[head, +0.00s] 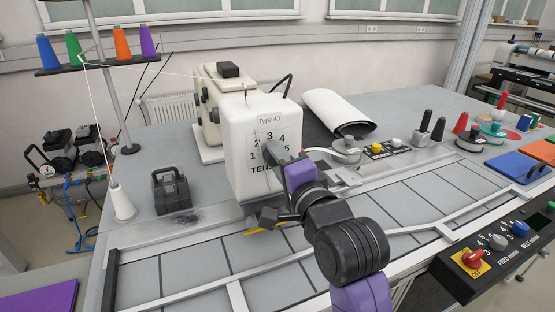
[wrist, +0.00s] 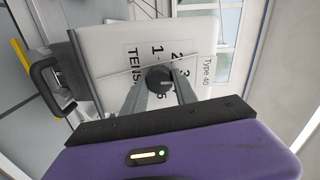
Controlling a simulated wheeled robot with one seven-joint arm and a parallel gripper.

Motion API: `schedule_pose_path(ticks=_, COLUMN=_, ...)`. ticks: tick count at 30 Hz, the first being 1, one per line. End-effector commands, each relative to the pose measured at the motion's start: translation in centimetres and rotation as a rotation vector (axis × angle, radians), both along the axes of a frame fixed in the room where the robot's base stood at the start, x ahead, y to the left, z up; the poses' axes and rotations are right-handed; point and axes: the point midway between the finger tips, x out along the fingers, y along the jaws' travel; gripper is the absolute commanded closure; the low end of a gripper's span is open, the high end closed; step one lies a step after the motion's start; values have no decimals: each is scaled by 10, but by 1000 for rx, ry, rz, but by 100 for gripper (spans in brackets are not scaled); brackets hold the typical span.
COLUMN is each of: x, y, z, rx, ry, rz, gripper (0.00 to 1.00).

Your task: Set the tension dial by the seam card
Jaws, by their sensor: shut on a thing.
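The sewing machine head (head: 262,115) is a white box marked "Type 40", with "TENSION" lettering and the numbers 1 to 5 on its front face. The black round tension dial (wrist: 158,78) sits among these numbers in the wrist view. My gripper (wrist: 160,88) is shut on the dial, one grey finger on each side. In the head view my gripper (head: 270,152) reaches the machine's front face from the right and hides the dial. The dial's exact setting is too small to read. I cannot pick out a seam card in either view.
A black handled block (head: 172,190) and a white thread cone (head: 121,203) stand left of the machine. A rack (head: 100,64) holds several coloured spools. A control panel (head: 500,250) with coloured knobs is at the lower right. A rolled sheet (head: 338,112) lies behind my arm.

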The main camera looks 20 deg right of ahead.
Motion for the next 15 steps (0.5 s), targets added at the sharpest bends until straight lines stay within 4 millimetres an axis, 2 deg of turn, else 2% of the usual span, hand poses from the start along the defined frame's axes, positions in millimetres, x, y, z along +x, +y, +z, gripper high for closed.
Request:
schedule_pose_path(ticks=3, x=0, y=-1, z=-2, rx=-1, ry=4, rz=-2, gripper=100)
schedule_pose_path(ticks=4, x=0, y=-1, z=-2, rx=-1, ry=4, rz=-2, gripper=62)
schedule_pose_path(ticks=7, x=0, y=-1, z=-1, rx=-1, ry=3, rz=-1, gripper=44)
schedule_pose_path(ticks=15, x=0, y=0, z=-1, rx=-2, ry=1, rz=0, gripper=44)
